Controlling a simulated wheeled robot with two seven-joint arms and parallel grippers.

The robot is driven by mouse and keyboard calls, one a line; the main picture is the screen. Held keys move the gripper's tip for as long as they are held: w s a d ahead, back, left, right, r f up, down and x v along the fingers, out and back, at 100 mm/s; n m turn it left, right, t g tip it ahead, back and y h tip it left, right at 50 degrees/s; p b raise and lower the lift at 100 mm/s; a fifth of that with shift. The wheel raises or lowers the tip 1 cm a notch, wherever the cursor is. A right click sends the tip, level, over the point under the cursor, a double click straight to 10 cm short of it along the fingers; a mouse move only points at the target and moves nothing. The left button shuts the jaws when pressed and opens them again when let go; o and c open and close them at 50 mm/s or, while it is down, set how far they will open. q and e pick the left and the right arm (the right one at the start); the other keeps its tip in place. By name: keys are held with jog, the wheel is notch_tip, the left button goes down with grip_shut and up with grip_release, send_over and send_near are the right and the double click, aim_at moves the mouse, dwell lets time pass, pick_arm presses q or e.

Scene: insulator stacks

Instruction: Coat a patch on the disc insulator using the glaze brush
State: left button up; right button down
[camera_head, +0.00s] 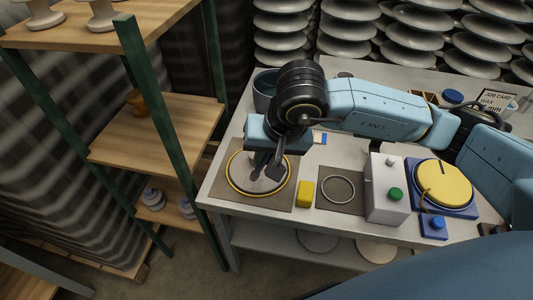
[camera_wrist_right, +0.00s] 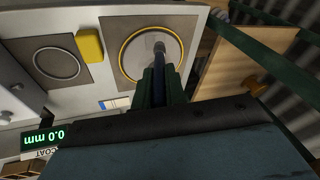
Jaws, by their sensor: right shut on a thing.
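The disc insulator (camera_head: 265,186) lies on a brown mat at the left of the workbench, a grey disc with a yellow ring round its rim. It also shows in the right wrist view (camera_wrist_right: 133,62). My right gripper (camera_head: 272,160) is above the disc, pointing down. In the right wrist view its green fingers (camera_wrist_right: 158,86) are shut on the dark handle of the glaze brush (camera_wrist_right: 161,50). The brush's grey head is over the disc, right of its middle in that view; I cannot tell whether it touches. My left gripper is not in view.
Near the disc are a yellow block (camera_head: 306,194), a mat with a ring (camera_head: 338,188), a white box with a green button (camera_head: 386,190) and a yellow round turntable (camera_head: 446,184). A dark pot (camera_head: 264,88) stands behind. A readout (camera_wrist_right: 43,136) shows 0.0 mm. A shelf (camera_head: 160,135) stands left.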

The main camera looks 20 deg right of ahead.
jog(key=shift+r, duration=0.15)
jog(key=r, duration=0.1)
jog(key=r+p, duration=0.1)
jog(key=s, duration=0.1)
jog(key=shift+a+r, duration=0.3)
jog(key=shift+r, duration=0.1)
jog(key=shift+w, duration=0.1)
dwell(0.3)
